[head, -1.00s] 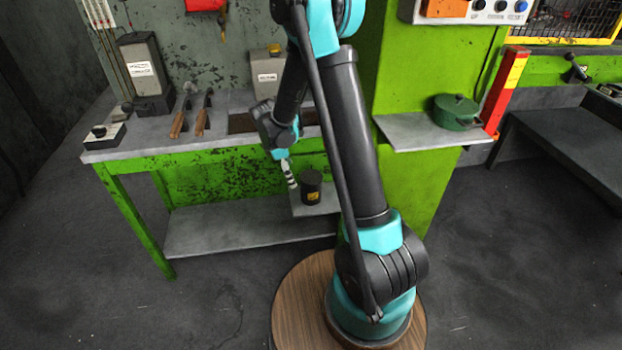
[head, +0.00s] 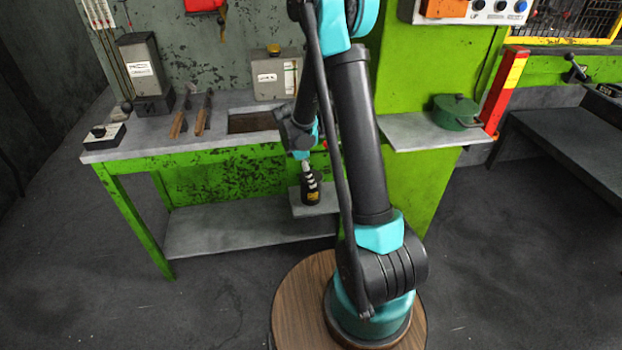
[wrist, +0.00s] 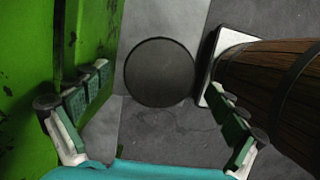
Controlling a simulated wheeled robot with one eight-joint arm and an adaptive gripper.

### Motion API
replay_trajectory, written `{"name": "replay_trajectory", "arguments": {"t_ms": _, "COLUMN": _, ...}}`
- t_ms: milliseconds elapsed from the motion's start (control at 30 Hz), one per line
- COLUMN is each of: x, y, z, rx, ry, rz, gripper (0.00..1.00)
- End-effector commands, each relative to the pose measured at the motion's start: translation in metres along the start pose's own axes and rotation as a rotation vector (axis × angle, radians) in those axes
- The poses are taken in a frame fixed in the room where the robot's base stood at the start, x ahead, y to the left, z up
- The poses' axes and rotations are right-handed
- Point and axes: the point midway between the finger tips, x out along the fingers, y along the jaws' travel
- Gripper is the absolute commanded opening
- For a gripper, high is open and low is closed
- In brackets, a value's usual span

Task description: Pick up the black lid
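The black lid (wrist: 160,72) shows in the wrist view as a dark round disc, seen from above, just above the picture's middle. In the head view, a dark canister with a yellow label (head: 313,197) stands upright on a small grey raised shelf; my fingers hide much of its top, so the lid is hard to make out there. My gripper (head: 309,180) is above and in front of the canister, pointing down. In the wrist view, the open fingers of my gripper (wrist: 158,82) stand wide apart, left and right of the lid, with nothing between them gripped.
A green cabinet wall (wrist: 25,80) is close to the left finger in the wrist view. My wooden base is close on the right. In the head view, the workbench (head: 210,148) overhangs the lower shelf (head: 235,232). A green pot (head: 456,112) stands on a side shelf.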

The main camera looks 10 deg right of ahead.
Motion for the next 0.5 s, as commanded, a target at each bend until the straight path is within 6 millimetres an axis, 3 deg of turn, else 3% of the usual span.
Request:
{"name": "replay_trajectory", "arguments": {"t_ms": 67, "x": -0.0001, "y": 0.0, "z": -0.0001, "rx": 0.0, "ry": 0.0, "rz": 0.0, "gripper": 0.84}}
{"name": "replay_trajectory", "arguments": {"t_ms": 367, "x": -0.0001, "y": 0.0001, "z": -0.0002, "rx": 0.0, "ry": 0.0, "rz": 0.0, "gripper": 0.46}}
{"name": "replay_trajectory", "arguments": {"t_ms": 500, "x": -0.0001, "y": 0.0001, "z": -0.0002, "rx": 0.0, "ry": 0.0, "rz": 0.0, "gripper": 0.44}}
